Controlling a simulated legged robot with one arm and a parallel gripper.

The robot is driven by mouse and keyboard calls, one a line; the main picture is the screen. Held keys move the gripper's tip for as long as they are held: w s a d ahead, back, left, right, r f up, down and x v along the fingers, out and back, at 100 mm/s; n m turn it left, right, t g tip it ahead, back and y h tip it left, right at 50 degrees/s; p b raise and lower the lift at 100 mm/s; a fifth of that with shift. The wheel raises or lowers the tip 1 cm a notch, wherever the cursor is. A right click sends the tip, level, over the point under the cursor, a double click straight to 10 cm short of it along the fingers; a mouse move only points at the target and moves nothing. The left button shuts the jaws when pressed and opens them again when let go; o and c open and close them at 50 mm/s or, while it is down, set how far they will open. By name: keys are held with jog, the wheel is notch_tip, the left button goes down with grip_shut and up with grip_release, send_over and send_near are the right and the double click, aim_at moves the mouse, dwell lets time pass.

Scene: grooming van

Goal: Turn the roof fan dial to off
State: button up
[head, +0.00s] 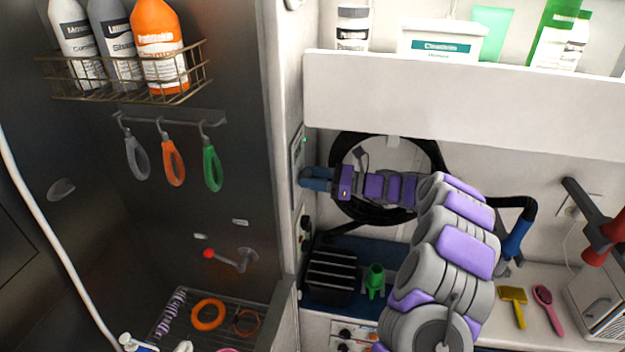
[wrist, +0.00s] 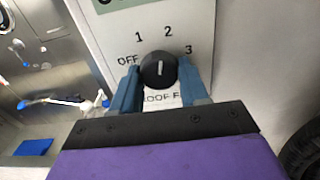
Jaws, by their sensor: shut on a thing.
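The roof fan dial (wrist: 158,70) is a round black knob with a white pointer line, on a pale panel (wrist: 205,20) in the wrist view. Labels OFF, 1, 2 and 3 run around it from left to right. The pointer line stands about upright, between 1 and 2. My gripper (wrist: 160,84) has its blue fingers on either side of the dial and is shut on it. In the head view my gripper (head: 306,178) reaches left to the wall panel (head: 297,152), seen edge-on; the dial cannot be made out there.
Below the panel, more knobs (head: 305,228) sit on the same wall edge. A white shelf (head: 450,100) with bottles hangs above. A black slatted box (head: 332,270) and a green nozzle (head: 375,281) stand below.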

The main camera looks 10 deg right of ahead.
jog(key=shift+w+f+n+b, duration=0.1)
jog(key=shift+f+n+b, duration=0.05)
jog(key=shift+n+b, duration=7.8)
jog(key=shift+n+p, duration=0.95)
jog(key=shift+n, duration=0.1)
jog(key=o, duration=1)
jog(key=shift+d, duration=0.15)
jog(key=shift+o, duration=0.2)
jog(key=shift+d+r, duration=0.1)
jog(key=shift+r, duration=0.1)
jog(key=p+v, duration=0.3)
jog(key=v, duration=1.4)
jog(key=shift+d+f, duration=0.2)
